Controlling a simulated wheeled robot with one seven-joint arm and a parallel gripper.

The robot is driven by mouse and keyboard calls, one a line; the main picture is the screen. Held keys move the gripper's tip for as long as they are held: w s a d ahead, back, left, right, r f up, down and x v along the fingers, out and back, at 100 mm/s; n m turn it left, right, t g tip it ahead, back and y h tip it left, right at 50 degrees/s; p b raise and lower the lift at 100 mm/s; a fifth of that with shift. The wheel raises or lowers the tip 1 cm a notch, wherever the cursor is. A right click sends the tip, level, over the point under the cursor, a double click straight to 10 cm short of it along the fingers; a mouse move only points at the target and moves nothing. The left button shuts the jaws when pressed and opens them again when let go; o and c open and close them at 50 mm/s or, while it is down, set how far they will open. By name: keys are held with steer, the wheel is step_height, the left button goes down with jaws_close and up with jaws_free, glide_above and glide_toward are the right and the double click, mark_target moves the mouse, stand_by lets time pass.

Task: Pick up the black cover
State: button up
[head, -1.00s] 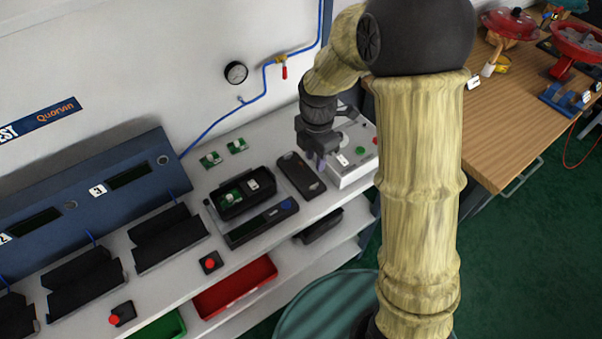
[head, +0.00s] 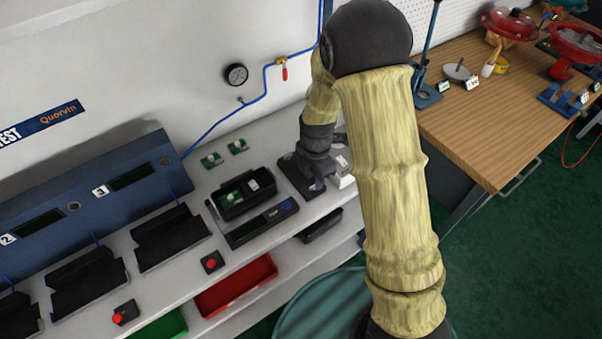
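The black cover (head: 294,172) lies on the white bench, to the right of the open black housing (head: 238,200). Its left part shows; my gripper and wrist hide the rest. My gripper (head: 316,184) points down over the right side of the cover. I cannot tell whether it touches the cover, or whether its fingers are open or shut. The open housing holds a green board and light parts.
A black device with a blue button (head: 262,224) lies in front of the housing. Two small green boards (head: 225,153) lie behind it. A blue test rig (head: 85,195) is at left.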

steer(key=shift+f, duration=1.45)
jaws_close()
